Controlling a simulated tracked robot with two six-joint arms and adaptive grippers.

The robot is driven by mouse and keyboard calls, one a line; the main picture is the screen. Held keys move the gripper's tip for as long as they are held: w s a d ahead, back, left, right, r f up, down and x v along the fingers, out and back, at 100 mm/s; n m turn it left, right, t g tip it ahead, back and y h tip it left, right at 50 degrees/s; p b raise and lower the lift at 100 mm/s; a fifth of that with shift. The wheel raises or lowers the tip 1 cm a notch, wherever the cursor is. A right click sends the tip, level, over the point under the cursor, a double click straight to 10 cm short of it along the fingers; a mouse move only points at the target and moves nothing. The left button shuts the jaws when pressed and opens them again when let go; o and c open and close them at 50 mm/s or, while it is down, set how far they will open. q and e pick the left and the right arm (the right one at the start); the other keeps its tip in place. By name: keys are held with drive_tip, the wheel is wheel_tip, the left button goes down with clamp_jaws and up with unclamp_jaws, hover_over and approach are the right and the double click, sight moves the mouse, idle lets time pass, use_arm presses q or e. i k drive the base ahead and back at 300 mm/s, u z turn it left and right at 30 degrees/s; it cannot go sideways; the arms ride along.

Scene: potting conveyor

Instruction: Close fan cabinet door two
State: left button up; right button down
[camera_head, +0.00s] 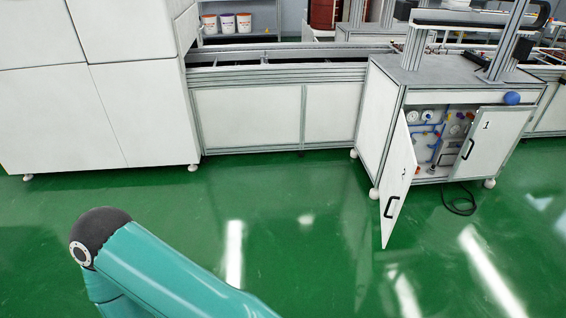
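The fan cabinet (378,112) stands at the right of the head view, with pipes and fittings (428,130) showing inside it. Its left door (399,172), with a mark that looks like a 2, is swung open toward me and has a black handle (392,207). The right door (490,143), marked 1, sits at the cabinet's front right and looks slightly ajar. A teal arm of mine shows at the bottom left, well apart from the cabinet. Neither gripper is in the picture.
A large white machine (90,100) stands at the left. A conveyor with white side panels (247,118) runs between it and the cabinet. A blue knob (511,98) sits above door 1. A black cable (460,203) lies on the floor. The green floor (290,225) in front is clear.

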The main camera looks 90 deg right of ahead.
sight(401, 165)
drive_tip(key=u, duration=0.95)
drive_tip(key=i, duration=0.15)
drive_tip(key=z, duration=2.8)
drive_tip(key=i, duration=0.3)
drive_tip(key=z, duration=1.9)
drive_tip(key=k, duration=0.45)
drive_tip(key=z, duration=0.35)
drive_tip(key=i, duration=1.65)
drive_tip(key=u, duration=0.45)
